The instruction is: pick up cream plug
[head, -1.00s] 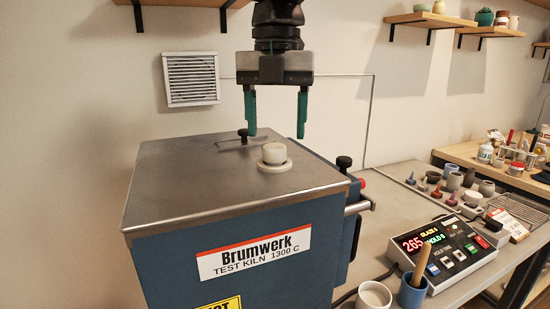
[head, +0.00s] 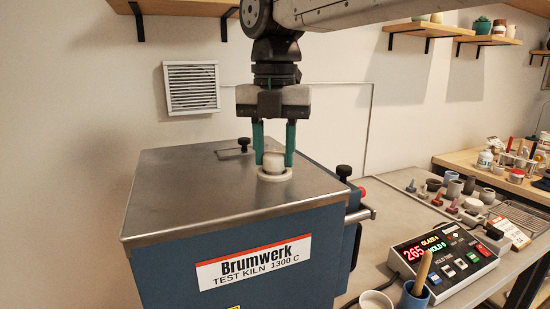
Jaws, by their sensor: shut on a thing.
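The cream plug (head: 273,163) is a short round stopper standing upright in a pale ring (head: 275,177) on the steel top of the blue kiln (head: 205,190). My gripper (head: 273,159) points straight down over it. Its two green fingers are shut on the plug, one on its left side and one on its right. The plug's lower end is hidden inside the ring.
A black-knobbed handle (head: 243,144) stands on the kiln top behind the plug. Another black knob (head: 343,171) is at the kiln's right side. A controller box (head: 443,258) and cups stand on the bench to the right.

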